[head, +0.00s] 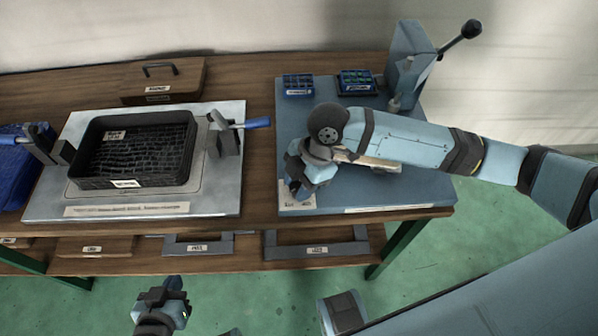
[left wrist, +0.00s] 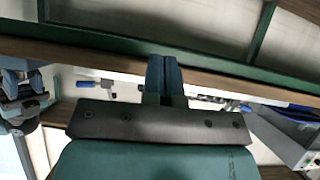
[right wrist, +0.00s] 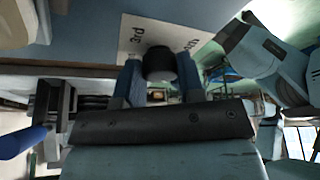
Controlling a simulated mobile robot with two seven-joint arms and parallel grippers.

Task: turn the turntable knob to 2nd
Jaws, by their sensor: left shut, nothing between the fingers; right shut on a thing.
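The black turntable knob (right wrist: 160,63) sits between the fingers of my right gripper (right wrist: 158,85) in the right wrist view. Behind it is a white label plate (right wrist: 140,35); "3rd" is readable to the knob's left, and a label ending in "th" is partly hidden to its right. The knob's pointer is not visible. In the head view my right gripper (head: 297,182) hides the knob, over the front left corner of the blue-grey panel (head: 300,120). My left gripper (head: 172,290) is shut and empty, low in front of the table; it also shows in the left wrist view (left wrist: 163,70).
A metal plate (head: 80,130) at left carries a black mesh tray (head: 85,160) between two clamps with blue handles (head: 256,122). A lever unit (head: 410,55) and two small blue trays (head: 298,84) stand at the panel's back. A wooden box (head: 185,85) sits at the back.

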